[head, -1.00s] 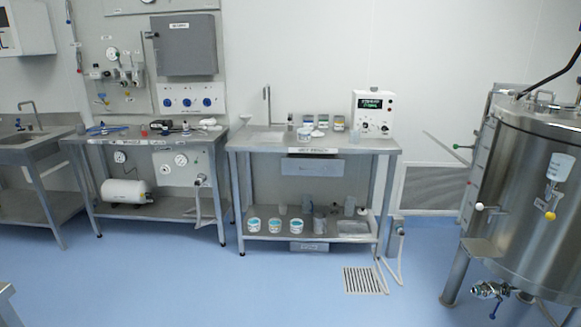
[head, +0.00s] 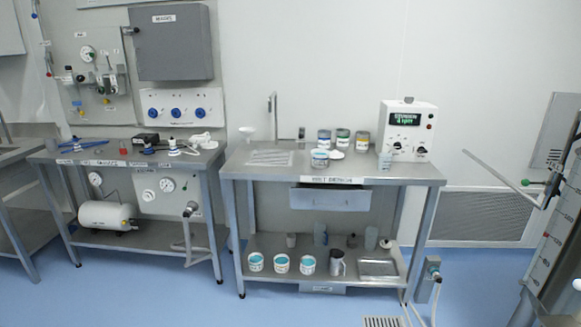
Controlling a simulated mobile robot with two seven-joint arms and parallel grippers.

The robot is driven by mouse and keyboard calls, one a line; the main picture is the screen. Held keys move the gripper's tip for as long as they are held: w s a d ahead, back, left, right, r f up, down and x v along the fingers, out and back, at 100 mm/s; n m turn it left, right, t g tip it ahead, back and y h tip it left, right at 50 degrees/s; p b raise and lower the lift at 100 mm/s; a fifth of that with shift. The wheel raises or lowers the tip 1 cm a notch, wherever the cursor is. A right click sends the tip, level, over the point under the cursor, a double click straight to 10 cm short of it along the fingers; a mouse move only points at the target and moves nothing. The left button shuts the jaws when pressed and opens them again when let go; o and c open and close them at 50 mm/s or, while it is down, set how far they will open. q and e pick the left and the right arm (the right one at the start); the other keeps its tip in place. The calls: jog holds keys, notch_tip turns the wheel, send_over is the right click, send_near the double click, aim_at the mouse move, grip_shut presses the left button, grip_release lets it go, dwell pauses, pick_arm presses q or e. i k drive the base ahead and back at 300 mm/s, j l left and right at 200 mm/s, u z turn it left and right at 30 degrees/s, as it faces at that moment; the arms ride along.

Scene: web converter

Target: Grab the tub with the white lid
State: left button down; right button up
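Small tubs stand on the wet bench (head: 410,172) in the middle. A pale tub (head: 320,160) stands at the front, with a small white round piece (head: 336,155) beside it. Behind it stand three tubs with differently coloured bands, a bluish one (head: 324,140), a green one (head: 343,140) and a yellowish one (head: 362,141). On the lower shelf stand three white tubs with teal tops, at left (head: 256,263), middle (head: 281,265) and right (head: 308,264). Which tub has a white lid is too small to tell for sure. Neither gripper shows.
A display box (head: 406,132) stands at the bench's right end, with a clear beaker (head: 385,162) by it. A metal jug (head: 337,263) and a tray (head: 378,268) are on the lower shelf. A steel tank (head: 565,240) is at right.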

aim_at(320, 157)
jog(key=i, duration=1.4)
jog(key=i+z, duration=0.2)
jog(key=i, duration=0.2)
jog(key=i+j+z, duration=0.45)
jog(key=i, duration=0.3)
jog(key=l, duration=0.1)
